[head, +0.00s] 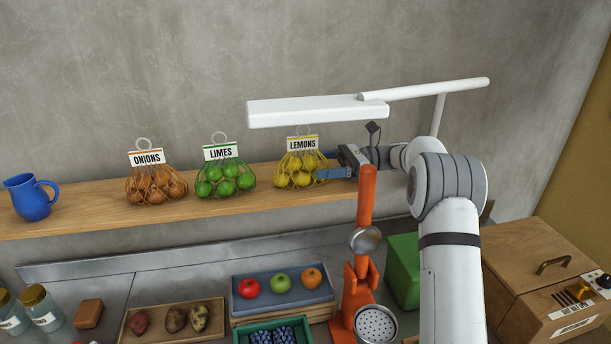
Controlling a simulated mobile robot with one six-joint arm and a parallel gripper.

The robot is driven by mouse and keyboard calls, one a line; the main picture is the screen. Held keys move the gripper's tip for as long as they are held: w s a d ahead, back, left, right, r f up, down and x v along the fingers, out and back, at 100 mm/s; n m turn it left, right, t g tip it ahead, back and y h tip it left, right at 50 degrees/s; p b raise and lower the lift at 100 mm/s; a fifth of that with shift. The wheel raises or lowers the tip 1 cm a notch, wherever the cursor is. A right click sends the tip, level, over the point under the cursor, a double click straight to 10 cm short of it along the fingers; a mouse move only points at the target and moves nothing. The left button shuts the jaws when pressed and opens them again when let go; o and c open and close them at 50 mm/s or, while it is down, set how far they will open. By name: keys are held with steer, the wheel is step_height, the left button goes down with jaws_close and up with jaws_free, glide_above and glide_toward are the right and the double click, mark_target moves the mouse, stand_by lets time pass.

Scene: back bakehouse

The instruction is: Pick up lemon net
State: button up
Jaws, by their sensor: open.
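The lemon net (295,171) sits on the wooden shelf, a yellow net of lemons with a white LEMONS tag (302,144) and a ring on top. My gripper (322,166) is open at the net's right side, its blue fingers pointing left. One finger overlaps the right edge of the net in the picture. I cannot tell whether the fingers touch the net. The far finger is partly hidden behind the net.
A lime net (222,178), an onion net (155,184) and a blue jug (31,197) stand left on the shelf (90,216). A white lamp bar (315,111) hangs above the lemons. An orange press (365,215) rises below my gripper.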

steer(key=x, duration=0.2)
steer(key=shift+s+a+b, duration=0.1)
steer(key=shift+a+b, duration=0.25)
steer(key=shift+b, duration=0.05)
steer(key=shift+d, duration=0.1)
steer(key=shift+c, duration=0.2)
steer(key=c, duration=1.3)
step_height(320, 180, up, 10)
steer(key=shift+r+b, duration=0.1)
steer(key=shift+b, duration=0.6)
